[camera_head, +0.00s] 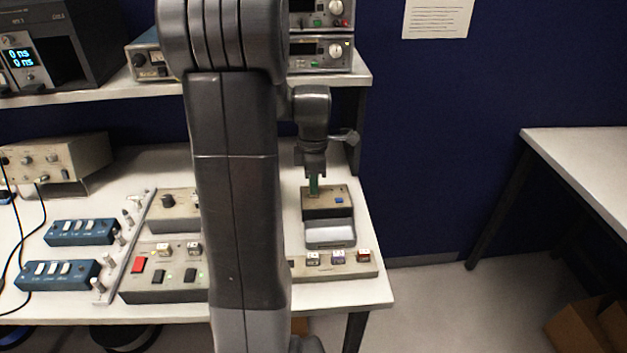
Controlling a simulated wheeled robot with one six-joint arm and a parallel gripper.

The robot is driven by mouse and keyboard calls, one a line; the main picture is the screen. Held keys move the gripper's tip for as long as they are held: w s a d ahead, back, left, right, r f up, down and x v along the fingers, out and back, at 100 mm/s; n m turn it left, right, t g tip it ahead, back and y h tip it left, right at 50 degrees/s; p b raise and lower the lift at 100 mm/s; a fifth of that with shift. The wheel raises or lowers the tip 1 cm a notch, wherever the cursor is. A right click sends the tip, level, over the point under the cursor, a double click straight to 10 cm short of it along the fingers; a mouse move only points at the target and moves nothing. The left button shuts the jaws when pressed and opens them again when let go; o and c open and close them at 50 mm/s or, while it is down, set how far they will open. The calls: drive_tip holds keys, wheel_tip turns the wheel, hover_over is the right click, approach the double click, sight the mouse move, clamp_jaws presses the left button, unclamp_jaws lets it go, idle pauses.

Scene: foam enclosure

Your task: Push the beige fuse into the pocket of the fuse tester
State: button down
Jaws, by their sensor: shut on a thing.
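The box with a tan top (328,200), which I take to be the fuse tester, stands on the right part of the bench. My gripper (314,178) points straight down over the left part of that top. A small greenish piece (313,187) shows at its fingertips, and the gripper is shut on it. Its lower end meets the tester's top in the picture; I cannot tell whether it is in the pocket. No clearly beige fuse can be made out, and the pocket is hidden.
In front of the tester, a low beige strip (335,266) carries several small blocks. My arm hides the bench's middle. Left of it stand a control box with a red switch (138,265) and blue switch boxes (82,232). A shelf (330,80) with instruments hangs behind.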

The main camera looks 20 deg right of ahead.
drive_tip(key=shift+f+b, duration=0.4)
drive_tip(key=shift+f, duration=0.4)
drive_tip(key=c, duration=1.4)
unclamp_jaws()
drive_tip(key=shift+r, duration=0.1)
wheel_tip(320, 180, up, 14)
drive_tip(key=shift+f, duration=0.15)
wheel_tip(320, 180, down, 14)
drive_tip(key=shift+r, duration=0.35)
